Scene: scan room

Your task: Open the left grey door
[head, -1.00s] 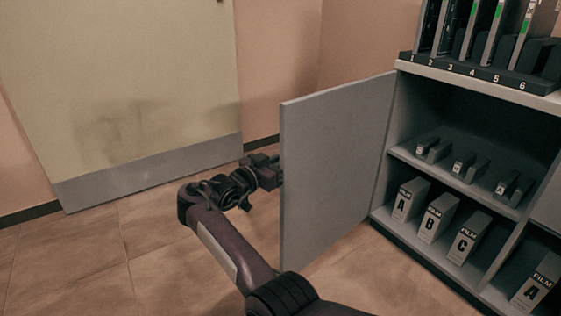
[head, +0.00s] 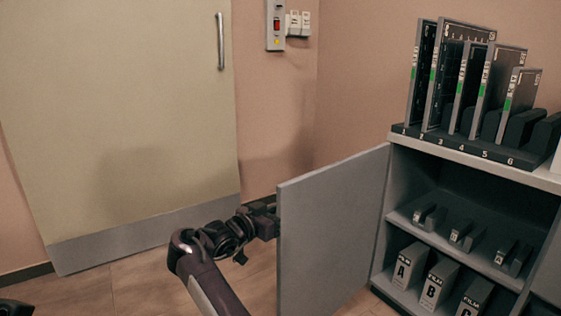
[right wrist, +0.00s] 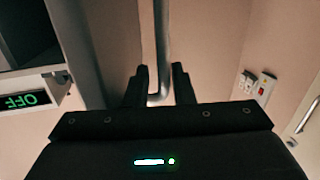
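The left grey door (head: 330,235) stands swung well out from the cabinet (head: 465,165) in the head view, and the shelves behind it show. My right gripper (head: 268,216) is at the door's outer face, its tips partly hidden by the door edge. In the right wrist view the door (right wrist: 80,50) is at the left, and a vertical metal handle (right wrist: 160,45) lies between the two fingers of my right gripper (right wrist: 160,85). The fingers are apart, with narrow gaps beside the bar, and do not appear clamped. My left gripper is not in view.
Film boxes (head: 408,266) and small dark blocks (head: 460,230) sit on the cabinet shelves. Upright numbered panels (head: 460,75) stand in a rack on top. A beige room door (head: 120,110) with a grey kick plate is behind my arm. Bare floor (head: 140,285) shows below it.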

